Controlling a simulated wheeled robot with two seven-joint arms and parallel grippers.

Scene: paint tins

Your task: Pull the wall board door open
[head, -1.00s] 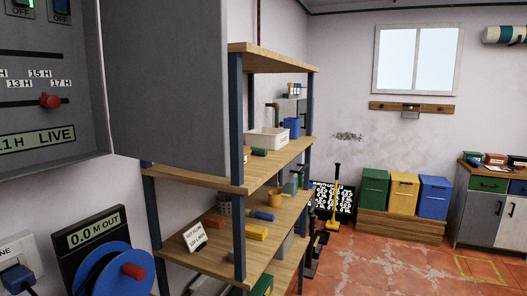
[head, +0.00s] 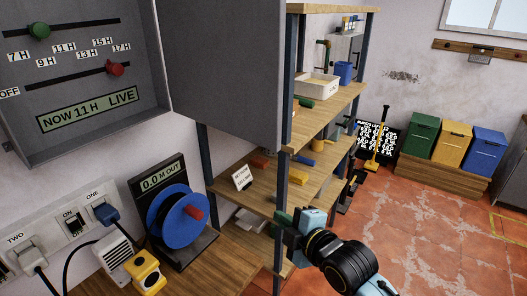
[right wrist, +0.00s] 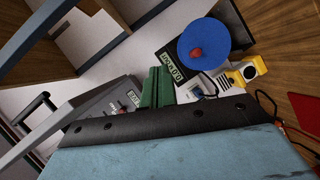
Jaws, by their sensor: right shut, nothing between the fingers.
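The grey wall board (head: 85,95) is at the upper left of the head view, with a green and a red slider knob and a lit display. Its grey door (head: 240,75) stands swung out from the board's right edge, so the inside of the board shows. My right gripper (head: 284,219) is below and to the right of the door, apart from it, in front of the shelf. Its green fingers (right wrist: 157,88) are together and empty in the right wrist view. The board (right wrist: 110,100) also shows there, behind the fingers. My left gripper is out of view.
A blue cable reel (head: 178,215) and a yellow box (head: 145,271) stand below the board, near plugged sockets. A wooden shelf rack (head: 325,110) with several items stands behind the door. Several coloured bins (head: 452,143) line the far wall; the floor at right is open.

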